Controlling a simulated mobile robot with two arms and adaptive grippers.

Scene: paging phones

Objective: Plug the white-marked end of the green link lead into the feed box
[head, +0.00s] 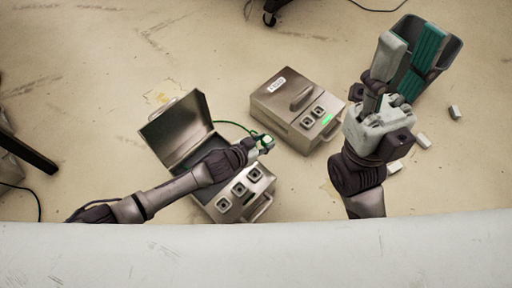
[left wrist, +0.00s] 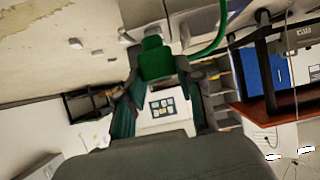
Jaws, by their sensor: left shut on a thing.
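My left gripper (head: 260,146) is shut on a green plug of the green link lead (head: 230,124). The plug (left wrist: 155,58) sits between the fingers in the left wrist view. The green cord also shows there (left wrist: 210,42). A pale patch shows near the plug in the head view, too small to confirm as the white mark. The feed box (head: 272,102), a closed metal box with a small label, two sockets and a green light, stands just right of the plug, apart from it.
An open metal case (head: 178,128) with several sockets (head: 239,190) lies under my left arm. Small pale blocks (head: 454,112) lie on the floor.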

